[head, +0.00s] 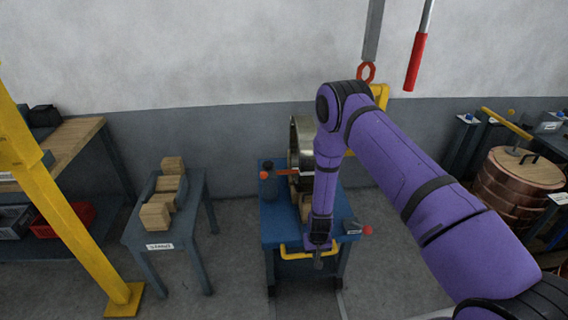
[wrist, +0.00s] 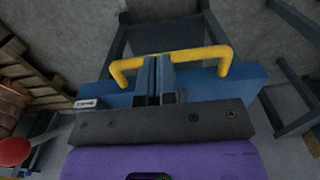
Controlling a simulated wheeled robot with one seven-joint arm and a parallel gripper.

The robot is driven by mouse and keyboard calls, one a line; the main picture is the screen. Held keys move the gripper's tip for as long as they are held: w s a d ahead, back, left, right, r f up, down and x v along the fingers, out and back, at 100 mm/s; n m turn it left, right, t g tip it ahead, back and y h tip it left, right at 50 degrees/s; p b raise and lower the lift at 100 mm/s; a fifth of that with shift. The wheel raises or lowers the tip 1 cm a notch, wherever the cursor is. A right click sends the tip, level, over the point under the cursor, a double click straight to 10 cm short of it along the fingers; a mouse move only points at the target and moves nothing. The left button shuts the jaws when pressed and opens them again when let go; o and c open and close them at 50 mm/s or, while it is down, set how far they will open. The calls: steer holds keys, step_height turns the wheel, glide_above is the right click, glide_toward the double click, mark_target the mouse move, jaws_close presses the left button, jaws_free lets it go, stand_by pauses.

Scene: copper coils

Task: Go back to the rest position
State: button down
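My purple arm reaches in from the right in the head view and bends down over a blue cart. My gripper (head: 318,262) points down at the cart's front edge, by the yellow handle (head: 290,254). In the wrist view, its two fingers (wrist: 159,66) are together with nothing visible between them. The yellow handle (wrist: 222,58) and the blue cart (wrist: 245,76) lie beyond the fingers there. I cannot tell whether the gripper touches the cart. A metal ring-shaped coil (head: 296,145) stands upright on the cart (head: 275,232), partly hidden by my arm.
A small table (head: 188,240) with wooden blocks (head: 155,214) stands left of the cart. A yellow post (head: 60,200) is at far left. Copper coils (head: 500,190) are stacked at right. A red-handled tool (head: 416,62) hangs above. Floor shows between table and cart.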

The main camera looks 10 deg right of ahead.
steer(key=w+d+r+t+y, duration=0.1)
steer(key=w+r, duration=0.2)
steer(key=r, duration=1.5)
steer(key=w+r+t, duration=0.1)
steer(key=w+r, duration=0.1)
steer(key=r, duration=1.7)
steer(key=s+d+r+t, duration=0.1)
steer(key=s+r, duration=0.4)
steer(key=r, duration=0.3)
steer(key=s+d+r, duration=0.2)
steer(key=s+r, duration=0.3)
steer(key=r, duration=0.3)
steer(key=s+d+r+t, duration=0.1)
steer(key=s+r, duration=0.5)
steer(key=r, duration=0.3)
steer(key=s+d+r, duration=0.1)
steer(key=s+r, duration=0.1)
steer(key=s, duration=0.7)
steer(key=s+d+r+t+h, duration=0.1)
steer(key=s+d+r, duration=0.1)
steer(key=s, duration=0.7)
steer(key=shift+d+r+n, duration=0.15)
steer(key=shift+r+n, duration=0.15)
steer(key=shift+r, duration=0.5)
steer(key=c, duration=1.8)
jaws_free()
